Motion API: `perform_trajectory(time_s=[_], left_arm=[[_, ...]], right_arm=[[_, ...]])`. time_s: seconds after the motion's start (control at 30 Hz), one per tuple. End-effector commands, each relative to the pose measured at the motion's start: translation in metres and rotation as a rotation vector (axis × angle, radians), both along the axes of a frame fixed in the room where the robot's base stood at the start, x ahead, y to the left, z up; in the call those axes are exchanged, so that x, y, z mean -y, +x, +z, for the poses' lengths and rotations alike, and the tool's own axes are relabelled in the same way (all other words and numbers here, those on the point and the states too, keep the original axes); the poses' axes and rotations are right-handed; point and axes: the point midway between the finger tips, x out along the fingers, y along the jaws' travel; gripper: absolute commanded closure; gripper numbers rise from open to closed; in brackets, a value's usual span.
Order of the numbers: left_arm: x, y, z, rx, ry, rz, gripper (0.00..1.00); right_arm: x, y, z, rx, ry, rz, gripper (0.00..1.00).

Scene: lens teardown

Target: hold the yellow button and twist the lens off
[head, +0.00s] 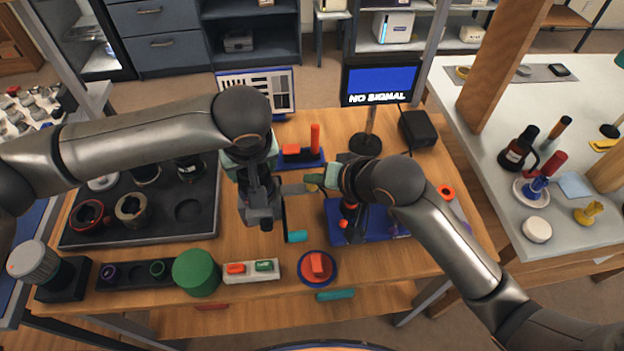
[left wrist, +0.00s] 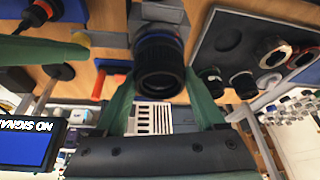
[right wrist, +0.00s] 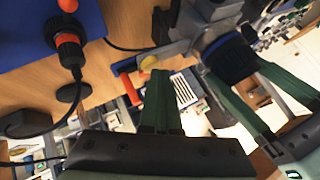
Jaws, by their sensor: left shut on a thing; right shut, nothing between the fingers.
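The black ribbed lens (left wrist: 160,72) sits on a grey mount (left wrist: 158,12) in the left wrist view. My left gripper (left wrist: 162,95) is shut on the lens, with one green finger on each side. In the right wrist view the lens (right wrist: 230,62) shows between those fingers. The yellow button (right wrist: 149,62) is on the grey mount's side arm. My right gripper (right wrist: 160,74) is shut and empty, its fingertips at the button; whether they press it I cannot tell. In the head view my wrist hides most of the lens.
A dark tray (head: 188,232) with round parts lies at left. A blue tray (head: 336,226) is under my right arm. A green cylinder (head: 196,272), a switch box (head: 250,270) and a red-topped round button (head: 318,266) stand along the front edge. A monitor (head: 378,82) stands behind.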

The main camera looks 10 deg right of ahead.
Motion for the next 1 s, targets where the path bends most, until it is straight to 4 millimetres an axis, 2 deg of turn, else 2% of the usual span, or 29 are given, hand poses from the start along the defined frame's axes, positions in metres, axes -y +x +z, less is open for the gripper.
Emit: perform_trajectory(time_s=[0.2, 0.43, 0.47, 0.7, 1.0], left_arm=[[0.0016, -0.0001, 0.0000, -0.001, -0.001, 0.194, 1.00], [0.0005, 0.0002, 0.0004, 0.001, -0.001, 0.217, 1.00], [0.0005, 0.0002, 0.0004, 0.001, -0.001, 0.217, 0.26], [0.0004, 0.0001, 0.0002, 0.001, 0.000, 0.216, 0.00], [0.0000, 0.0005, 0.0002, 0.001, 0.000, 0.200, 0.00]], right_arm=[[-0.0003, -0.0014, -0.0025, -0.007, -0.002, 0.001, 1.00], [-0.0002, -0.0014, -0.0026, -0.007, -0.002, 0.001, 1.00], [-0.0002, -0.0014, -0.0026, -0.007, -0.002, 0.001, 1.00], [-0.0002, -0.0015, -0.0027, -0.008, -0.002, 0.002, 1.00], [-0.0001, -0.0014, -0.0026, -0.007, -0.002, 0.001, 1.00]])
